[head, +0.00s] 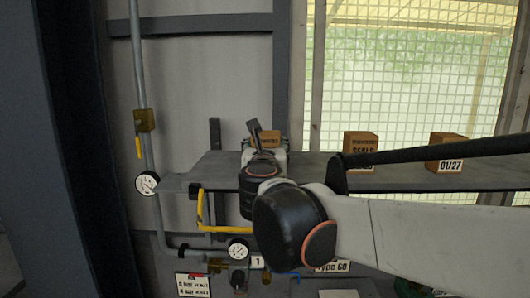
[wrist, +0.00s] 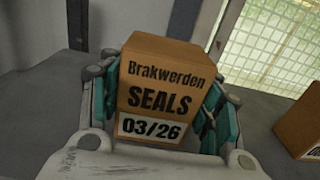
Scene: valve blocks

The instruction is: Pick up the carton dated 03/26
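The carton dated 03/26 (wrist: 160,95) is brown cardboard, marked "Brakwerden SEALS" with the date on a white label. In the wrist view it stands between the teal finger pads of my gripper (wrist: 165,100), one finger along each side. The pads are very close to its sides; I cannot tell whether they press on it. In the head view the carton (head: 266,138) is at the left part of the shelf, partly hidden by my gripper (head: 258,135). Its base is hidden, so I cannot tell whether it rests on the shelf.
On the grey shelf (head: 400,178) stand a SEALS carton (head: 360,142), its date hidden by my arm, and a carton dated 01/27 (head: 446,150). A carton (wrist: 302,128) is at the wrist view's right edge. Pipes and a gauge (head: 147,183) are left of the shelf.

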